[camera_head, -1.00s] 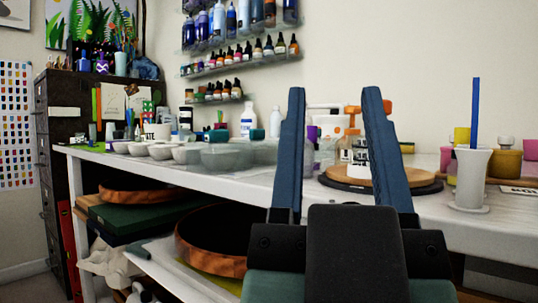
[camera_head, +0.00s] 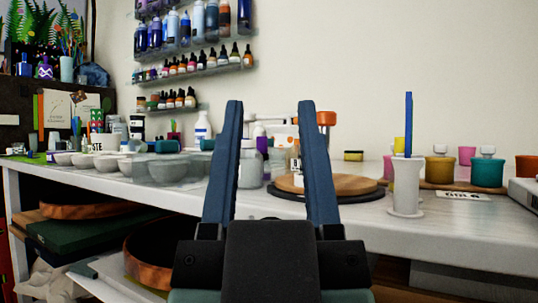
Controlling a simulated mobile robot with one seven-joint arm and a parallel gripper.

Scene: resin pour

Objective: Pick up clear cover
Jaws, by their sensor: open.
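My gripper (camera_head: 270,103) is open and empty, its two blue fingers pointing up in front of the white bench. No thing is plainly recognisable as the clear cover. A see-through greyish bowl or dome shape (camera_head: 178,170) stands on the bench to the left of my gripper, at the right end of a row of bowls; it may be the cover, but I cannot tell. It is apart from my fingers. Part of the bench behind my fingers is hidden, including clear bottles or jars (camera_head: 250,170).
A wooden round board (camera_head: 345,186) lies right of my fingers. A white cup with a blue stick (camera_head: 406,185) stands near the bench's front edge (camera_head: 470,258). Coloured pots (camera_head: 488,172) stand further right. Bottle shelves (camera_head: 200,70) hang on the wall. Round pans (camera_head: 150,260) lie below the bench.

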